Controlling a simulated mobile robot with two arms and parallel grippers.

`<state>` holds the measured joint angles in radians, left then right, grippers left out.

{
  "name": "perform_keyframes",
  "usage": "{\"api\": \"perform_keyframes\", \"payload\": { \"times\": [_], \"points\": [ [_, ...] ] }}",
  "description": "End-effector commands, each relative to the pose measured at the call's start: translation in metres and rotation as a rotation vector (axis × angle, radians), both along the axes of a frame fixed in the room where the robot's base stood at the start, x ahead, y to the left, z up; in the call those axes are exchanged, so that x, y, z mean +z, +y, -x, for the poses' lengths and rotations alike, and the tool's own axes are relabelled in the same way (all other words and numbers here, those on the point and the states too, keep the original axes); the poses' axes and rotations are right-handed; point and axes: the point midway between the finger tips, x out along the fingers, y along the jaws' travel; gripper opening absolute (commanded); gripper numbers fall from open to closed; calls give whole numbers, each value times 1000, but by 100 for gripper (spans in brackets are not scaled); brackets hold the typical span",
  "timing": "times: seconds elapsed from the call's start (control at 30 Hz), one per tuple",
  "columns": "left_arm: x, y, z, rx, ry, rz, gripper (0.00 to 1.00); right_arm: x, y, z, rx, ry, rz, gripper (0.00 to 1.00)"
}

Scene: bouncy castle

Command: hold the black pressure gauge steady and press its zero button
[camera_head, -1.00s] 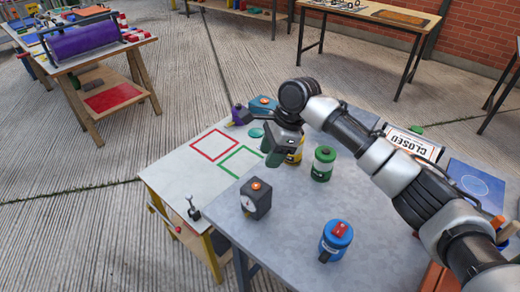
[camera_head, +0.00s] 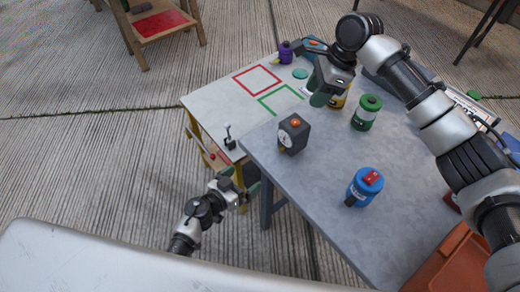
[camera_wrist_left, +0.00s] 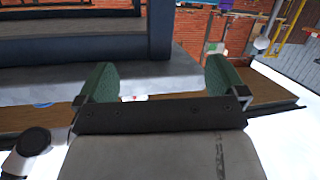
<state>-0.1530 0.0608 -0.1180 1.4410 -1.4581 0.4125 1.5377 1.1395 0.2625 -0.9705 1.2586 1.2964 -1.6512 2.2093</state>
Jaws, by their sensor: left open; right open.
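The black pressure gauge (camera_head: 294,135) stands upright near the left edge of the grey table in the head view. Its white dial faces left, and an orange button (camera_head: 296,121) is on its top. My left gripper (camera_head: 242,181) is open, below and left of the gauge, off the table's edge and apart from it. In the left wrist view its green-padded fingers (camera_wrist_left: 160,85) are spread with nothing between them; I cannot make out the gauge there. My right gripper (camera_head: 319,92) is open above the table, behind the gauge and beside the yellow canister (camera_head: 341,97), which it partly hides.
A green canister (camera_head: 366,112) and a blue canister (camera_head: 363,187) with a red top stand right of the gauge. A white table (camera_head: 215,100) with red and green outlined squares and a small lever (camera_head: 228,137) adjoins at left. An orange crate (camera_head: 450,265) is at lower right.

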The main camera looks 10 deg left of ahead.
Motion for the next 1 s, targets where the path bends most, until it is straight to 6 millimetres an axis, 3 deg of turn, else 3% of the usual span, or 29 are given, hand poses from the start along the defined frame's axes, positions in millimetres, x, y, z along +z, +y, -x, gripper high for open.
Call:
{"api": "perform_keyframes", "payload": {
  "times": [0.03, 0.2, 0.4, 0.67, 1.0],
  "points": [
    [26, -6, -9, -37, -32, 7, 100, 0, 0, 0, 0, 0, 0, 43],
    [90, -18, -23, -136, -55, -4, 100, 0, 0, 0, 0, 0, 0, 43],
    [126, -42, -22, -210, -43, -94, 100, 0, 0, 0, 0, 0, 0, 43],
    [137, -56, -24, -229, -34, -151, 100, 0, 0, 0, 0, 0, 0, 43],
    [121, -90, -63, -231, -34, -153, 100, 0, 0, 0, 0, 0, 0, 43]
  ]
}}
